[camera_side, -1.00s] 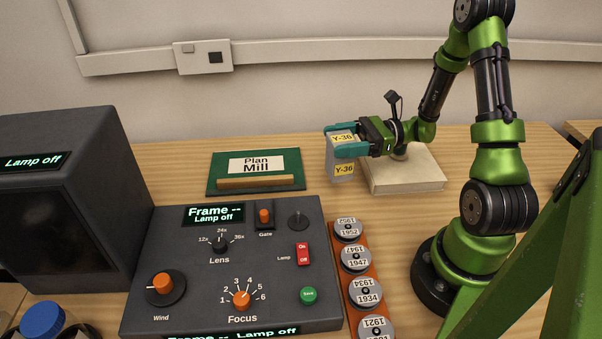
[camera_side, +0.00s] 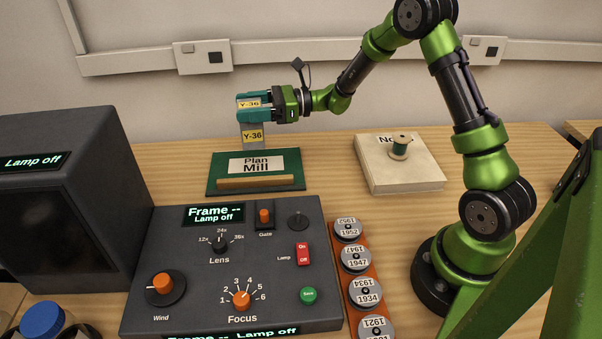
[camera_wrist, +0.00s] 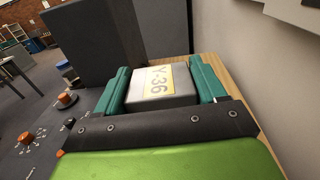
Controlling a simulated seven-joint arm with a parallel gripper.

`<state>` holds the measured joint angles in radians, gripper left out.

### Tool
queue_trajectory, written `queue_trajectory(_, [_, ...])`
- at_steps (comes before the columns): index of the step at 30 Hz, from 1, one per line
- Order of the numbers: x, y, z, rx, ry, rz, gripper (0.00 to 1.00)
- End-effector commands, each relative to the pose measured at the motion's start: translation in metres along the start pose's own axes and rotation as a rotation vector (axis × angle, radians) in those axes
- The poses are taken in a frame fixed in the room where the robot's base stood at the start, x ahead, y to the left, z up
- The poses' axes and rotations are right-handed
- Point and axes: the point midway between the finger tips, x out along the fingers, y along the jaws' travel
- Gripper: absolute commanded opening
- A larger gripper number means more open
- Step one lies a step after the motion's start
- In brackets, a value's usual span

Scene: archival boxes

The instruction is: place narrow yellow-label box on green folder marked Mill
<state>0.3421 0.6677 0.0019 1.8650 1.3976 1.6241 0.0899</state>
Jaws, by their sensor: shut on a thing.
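The narrow grey box (camera_side: 253,143) has yellow labels reading Y-36. My gripper (camera_side: 254,107) is shut on its upper part and holds it upright. In the side view the box appears above the back part of the green folder (camera_side: 292,179), which is marked Plan Mill. I cannot tell whether its bottom touches the folder. In the wrist view the box (camera_wrist: 163,86) sits between my two teal fingers (camera_wrist: 160,90). The folder is not visible there.
A wooden strip (camera_side: 255,182) lies along the folder's front edge. A control panel (camera_side: 190,290) stands in front, with a dark viewer (camera_side: 60,190) at left. Reels (camera_side: 356,258) stand in an orange rack.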

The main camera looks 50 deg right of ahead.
Motion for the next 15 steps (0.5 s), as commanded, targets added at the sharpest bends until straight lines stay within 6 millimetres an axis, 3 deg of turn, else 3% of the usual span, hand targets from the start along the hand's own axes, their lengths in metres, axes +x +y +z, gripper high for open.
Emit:
queue_trajectory(4, [0.002,-0.019,0.000,0.002,-0.001,-0.063,0.31])
queue_trajectory(9, [0.001,-0.021,-0.033,0.006,0.001,-0.072,0.31])
queue_trajectory(15, [0.001,-0.021,-0.057,0.002,-0.001,-0.071,0.31])
